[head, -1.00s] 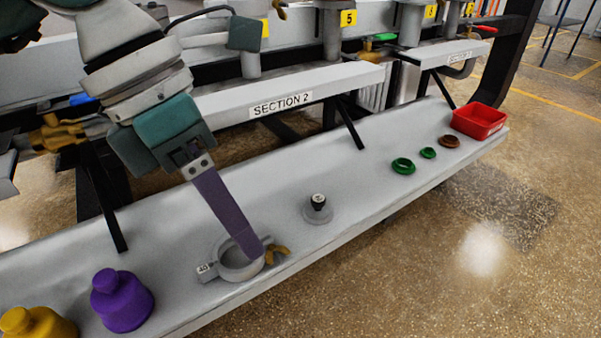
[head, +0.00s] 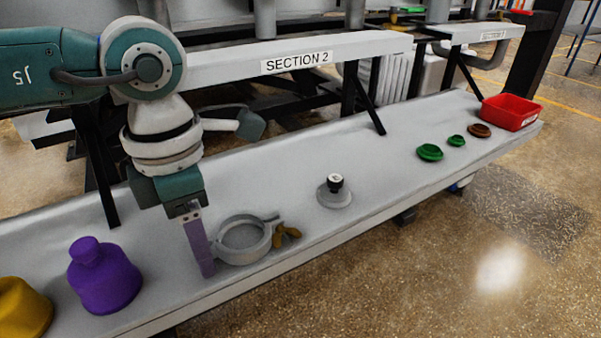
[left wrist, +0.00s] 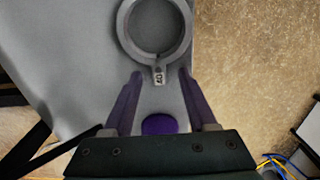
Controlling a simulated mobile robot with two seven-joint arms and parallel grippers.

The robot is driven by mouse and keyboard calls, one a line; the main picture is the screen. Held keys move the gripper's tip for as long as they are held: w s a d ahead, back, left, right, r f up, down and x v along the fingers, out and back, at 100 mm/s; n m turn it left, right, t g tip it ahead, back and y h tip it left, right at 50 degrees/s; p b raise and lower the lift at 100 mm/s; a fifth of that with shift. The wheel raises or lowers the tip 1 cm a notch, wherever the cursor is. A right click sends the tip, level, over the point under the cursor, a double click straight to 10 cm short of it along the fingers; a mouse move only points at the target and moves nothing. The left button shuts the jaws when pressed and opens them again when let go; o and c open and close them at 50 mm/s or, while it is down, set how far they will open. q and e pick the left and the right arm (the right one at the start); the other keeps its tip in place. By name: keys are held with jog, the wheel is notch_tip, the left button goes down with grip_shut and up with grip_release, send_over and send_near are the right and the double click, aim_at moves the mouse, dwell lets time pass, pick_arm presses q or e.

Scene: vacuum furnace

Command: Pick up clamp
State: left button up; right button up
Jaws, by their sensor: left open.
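The grey ring clamp (head: 244,257), with a brass wing nut (head: 287,236) on its right, lies flat on the grey shelf. In the left wrist view the clamp (left wrist: 124,32) is at the top, its small marked tab pointing down towards the fingers. My left gripper (head: 206,272) points down at the left side of the clamp. In the left wrist view its purple fingers (left wrist: 160,77) are apart, one on each side of the tab's end, with nothing gripped. Whether they touch the clamp cannot be told. My right gripper is not in view.
A purple bottle-shaped piece (head: 104,277) and a yellow one (head: 22,308) stand left on the shelf (head: 285,165). A grey disc with a black knob (head: 335,193), green rings (head: 430,152), a brown ring (head: 479,130) and a red bin (head: 511,111) are right. A rail (head: 220,65) runs behind.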

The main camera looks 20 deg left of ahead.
pick_arm(q)
jog(key=shift+f, duration=0.15)
grip_shut()
dwell(0.4)
